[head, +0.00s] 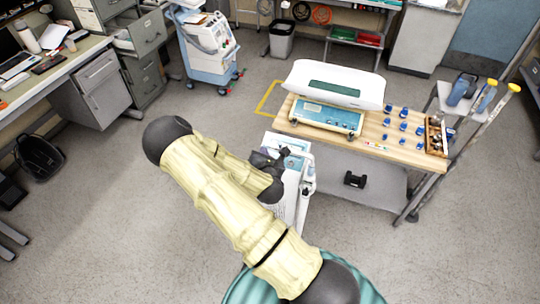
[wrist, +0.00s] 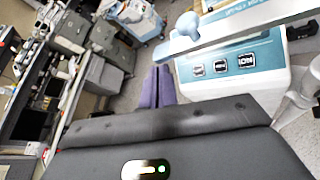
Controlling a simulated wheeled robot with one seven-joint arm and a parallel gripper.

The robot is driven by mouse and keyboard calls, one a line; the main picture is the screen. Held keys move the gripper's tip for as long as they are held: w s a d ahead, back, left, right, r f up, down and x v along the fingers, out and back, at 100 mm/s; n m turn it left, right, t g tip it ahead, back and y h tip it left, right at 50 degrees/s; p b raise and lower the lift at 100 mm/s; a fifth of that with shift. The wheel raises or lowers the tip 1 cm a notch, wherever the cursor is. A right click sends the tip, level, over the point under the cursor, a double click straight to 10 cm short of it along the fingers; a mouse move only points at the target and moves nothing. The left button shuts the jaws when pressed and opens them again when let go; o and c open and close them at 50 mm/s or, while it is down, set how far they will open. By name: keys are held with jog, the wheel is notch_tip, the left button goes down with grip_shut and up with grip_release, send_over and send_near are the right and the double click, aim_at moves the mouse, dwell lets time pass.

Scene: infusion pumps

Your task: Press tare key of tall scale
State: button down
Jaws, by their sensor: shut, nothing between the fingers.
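The tall scale (head: 298,186) is a narrow white unit with a blue top, standing in front of the workbench in the head view; my arm hides part of it. In the wrist view its blue and white head (wrist: 232,85) fills the upper right. Several dark keys (wrist: 221,66) with white marks sit in a row on it. A pale beam with a rounded knob (wrist: 187,27) crosses above the panel. My gripper (wrist: 156,72) is shut and empty, its purple fingers left of the panel and apart from the keys in the picture. In the head view my gripper (head: 264,160) is dark, beside the scale's top.
A wooden workbench (head: 375,150) behind carries a white-tray scale (head: 330,85), several blue items and a wooden box (head: 436,136). A wheeled machine (head: 208,45) stands at the back. A desk and cabinets line the left.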

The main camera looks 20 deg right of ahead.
jog(key=shift+d+r, duration=0.15)
jog(key=shift+d, duration=0.1)
jog(key=shift+w+d+f+b, duration=0.5)
jog(key=shift+f+b, duration=0.45)
jog(key=shift+f, duration=0.35)
jog(key=shift+w+d+f+b, duration=0.45)
jog(key=shift+f+b, duration=0.45)
jog(key=shift+f, duration=0.45)
jog(key=shift+w+d+f+b, duration=0.5)
jog(key=shift+f+b, duration=0.45)
jog(key=shift+f, duration=0.35)
jog(key=shift+w+f+b, duration=0.1)
jog(key=shift+f+b, duration=0.25)
jog(key=shift+b, duration=0.05)
